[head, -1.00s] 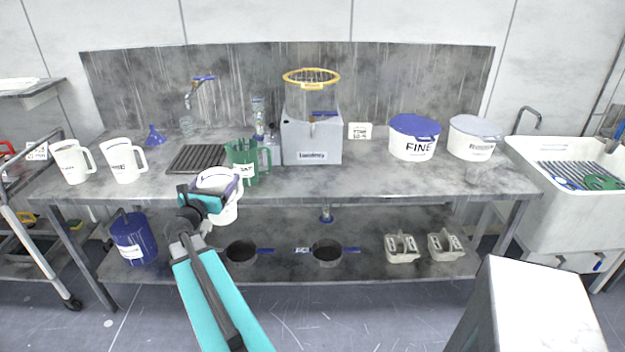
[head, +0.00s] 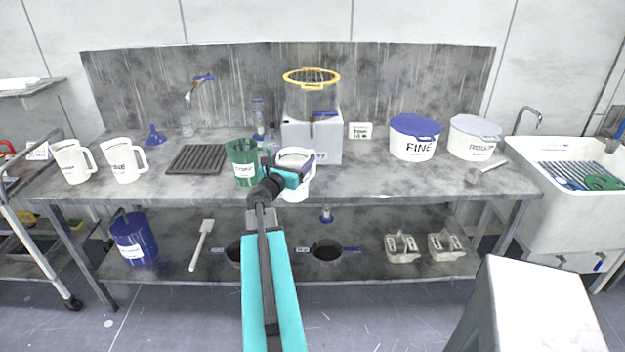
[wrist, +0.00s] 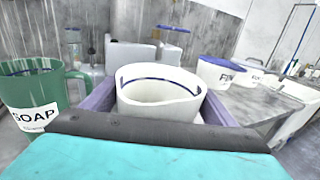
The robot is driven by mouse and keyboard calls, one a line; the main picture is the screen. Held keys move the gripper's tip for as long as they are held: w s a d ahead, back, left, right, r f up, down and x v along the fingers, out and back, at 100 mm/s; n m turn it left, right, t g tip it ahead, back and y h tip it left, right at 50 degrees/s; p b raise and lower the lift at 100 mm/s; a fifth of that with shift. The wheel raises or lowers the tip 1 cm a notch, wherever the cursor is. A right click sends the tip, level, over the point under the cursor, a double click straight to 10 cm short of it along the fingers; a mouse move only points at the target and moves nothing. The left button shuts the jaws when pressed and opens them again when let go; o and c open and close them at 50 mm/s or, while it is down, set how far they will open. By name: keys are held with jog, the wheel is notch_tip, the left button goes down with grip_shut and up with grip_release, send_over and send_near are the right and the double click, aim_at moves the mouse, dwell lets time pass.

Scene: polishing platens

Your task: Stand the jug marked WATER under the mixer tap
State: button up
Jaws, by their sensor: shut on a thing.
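My gripper (head: 290,177) is shut on a white jug (head: 296,158), which is upright at the table's front, right of a green jug (head: 243,165). In the wrist view the white jug (wrist: 160,92) sits between the purple fingers. Its label is not visible, so I cannot tell if it reads WATER. A tap with a blue lever (head: 322,115) sticks out at the front of the grey mixer box (head: 328,150), behind and right of the held jug. Whether the jug touches the table is unclear.
The green jug, marked SOAP in the wrist view (wrist: 40,100), stands close left of the held jug. A dark grate (head: 196,159) and two white jugs (head: 122,160) are farther left. A blue-lidded FINE tub (head: 414,140) stands right.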

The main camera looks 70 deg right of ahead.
jog(key=shift+d, duration=0.15)
jog(key=d+p, duration=0.4)
jog(key=d, duration=1.3)
jog(key=shift+s+d+p, duration=0.2)
jog(key=shift+d+p, duration=0.15)
jog(key=shift+p, duration=0.05)
jog(key=shift+f+p, duration=0.65)
jog(key=shift+f, duration=1.25)
jog(key=o, duration=1.5)
jog(key=shift+r, duration=0.2)
